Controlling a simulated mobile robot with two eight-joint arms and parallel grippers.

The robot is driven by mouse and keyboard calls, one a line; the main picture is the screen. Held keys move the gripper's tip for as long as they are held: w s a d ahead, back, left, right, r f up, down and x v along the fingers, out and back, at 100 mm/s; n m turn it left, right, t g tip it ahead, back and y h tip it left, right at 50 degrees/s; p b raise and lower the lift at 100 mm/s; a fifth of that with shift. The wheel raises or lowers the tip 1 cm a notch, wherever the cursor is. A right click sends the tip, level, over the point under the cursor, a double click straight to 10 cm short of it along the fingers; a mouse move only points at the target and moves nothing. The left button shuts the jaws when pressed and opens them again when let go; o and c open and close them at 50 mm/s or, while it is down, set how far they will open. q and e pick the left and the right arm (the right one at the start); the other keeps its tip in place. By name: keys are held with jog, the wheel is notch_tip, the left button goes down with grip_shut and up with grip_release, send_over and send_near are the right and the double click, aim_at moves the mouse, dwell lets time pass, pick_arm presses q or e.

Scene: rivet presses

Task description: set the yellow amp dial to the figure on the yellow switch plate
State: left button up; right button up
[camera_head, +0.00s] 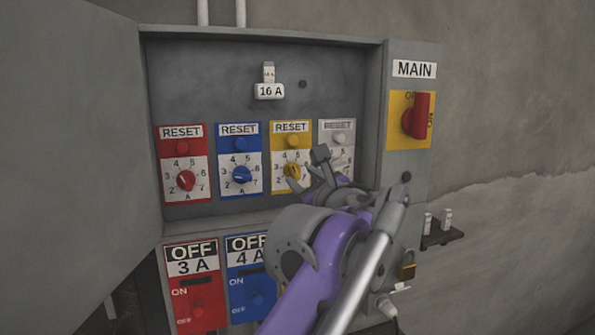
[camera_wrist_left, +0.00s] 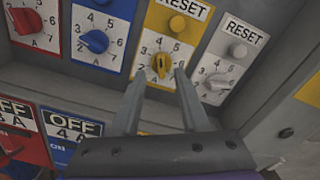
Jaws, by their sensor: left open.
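The yellow amp dial (camera_head: 291,170) is the third in a row of dials in the grey cabinet. It also shows in the left wrist view (camera_wrist_left: 160,64), its knob roughly upright; I cannot surely read its figure. My left gripper (camera_head: 306,170) is open in front of this dial. In the left wrist view the two fingertips (camera_wrist_left: 160,78) stand on either side of the knob's lower part, and contact cannot be told. The yellow switch plate is hidden behind my arm and gripper, and its figure cannot be read. My right gripper is not in view.
Red (camera_head: 185,181), blue (camera_head: 242,174) and grey (camera_wrist_left: 217,83) dials flank it. Below are red (camera_head: 195,299) and blue (camera_head: 250,291) switch plates reading 3 A and 4 A. A red MAIN switch (camera_head: 417,116) is at right. The open cabinet door (camera_head: 75,150) stands at left.

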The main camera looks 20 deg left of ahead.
aim_at(294, 170)
pick_arm(q)
jog(key=x, duration=0.5)
jog(key=shift+w, duration=0.1)
grip_shut()
